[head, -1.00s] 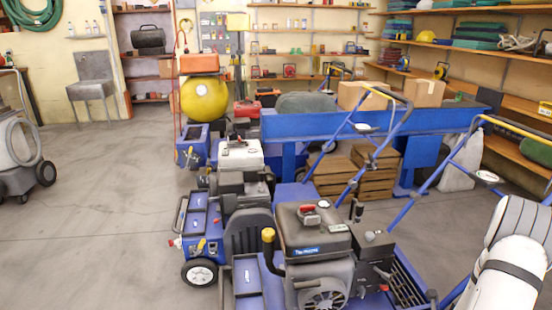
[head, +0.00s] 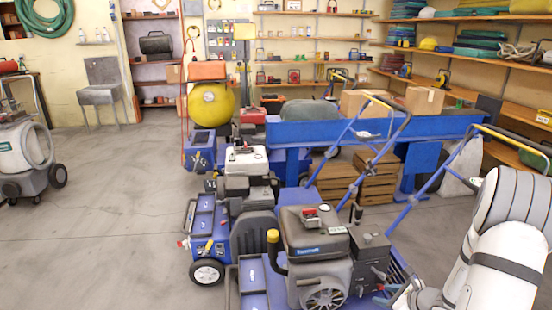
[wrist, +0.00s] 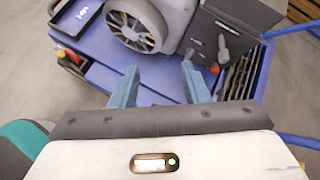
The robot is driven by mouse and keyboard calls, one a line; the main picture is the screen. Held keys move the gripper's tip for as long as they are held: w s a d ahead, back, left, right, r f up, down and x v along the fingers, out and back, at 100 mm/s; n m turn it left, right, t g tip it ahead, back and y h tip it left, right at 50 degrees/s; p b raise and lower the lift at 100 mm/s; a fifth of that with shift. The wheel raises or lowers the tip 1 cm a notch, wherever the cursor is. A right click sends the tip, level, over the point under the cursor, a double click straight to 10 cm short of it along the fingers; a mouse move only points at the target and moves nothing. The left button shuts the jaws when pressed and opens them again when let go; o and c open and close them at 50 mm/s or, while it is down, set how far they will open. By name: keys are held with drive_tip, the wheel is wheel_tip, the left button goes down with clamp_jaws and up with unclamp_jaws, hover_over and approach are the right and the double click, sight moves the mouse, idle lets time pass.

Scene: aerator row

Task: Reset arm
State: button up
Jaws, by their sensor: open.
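My gripper (wrist: 160,85) shows in the wrist view with its two pale blue fingers spread wide and nothing between them. It is above the blue deck of the nearest aerator (wrist: 265,68), beside the engine's round slotted cover (wrist: 135,27). In the head view the same aerator stands at the bottom centre, with a dark engine (head: 313,233) and blue handlebars with a yellow grip. My white arm comes in from the lower right, its end low beside the aerator's right side. Whether the fingers touch the deck cannot be told.
A second blue aerator (head: 208,228) stands just behind, and a yellow ball-shaped tank (head: 211,104) is farther back. Handlebars rise close to my arm. The left floor is mostly clear.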

drive_tip(key=s+a+r+n+g+y+p, duration=0.1)
drive_tip(key=s+a+r+n+g+p, duration=0.15)
drive_tip(key=a+r+n, duration=0.5)
drive_tip(key=s+a+r+n+g+p, duration=0.2)
drive_tip(key=s+a+r+n+p, duration=0.15)
drive_tip(key=r, duration=0.65)
drive_tip(key=s+a+r+n+g+y+p, duration=0.1)
drive_tip(key=s+a+r+n+g+p, duration=0.2)
drive_tip(key=a+r+n, duration=0.4)
drive_tip(key=s+r+n+h+p, duration=0.3)
drive_tip(key=s+r, duration=0.3)
drive_tip(key=r, duration=0.2)
drive_tip(key=s+d+r+n+t+h+p, duration=0.1)
drive_tip(key=s+r+n+h+p, duration=0.2)
drive_tip(key=s+r+n+p, duration=0.3)
wheel_tip(320, 180, up, 3)
drive_tip(key=shift+s+h, duration=0.25)
drive_tip(key=shift+h, duration=0.15)
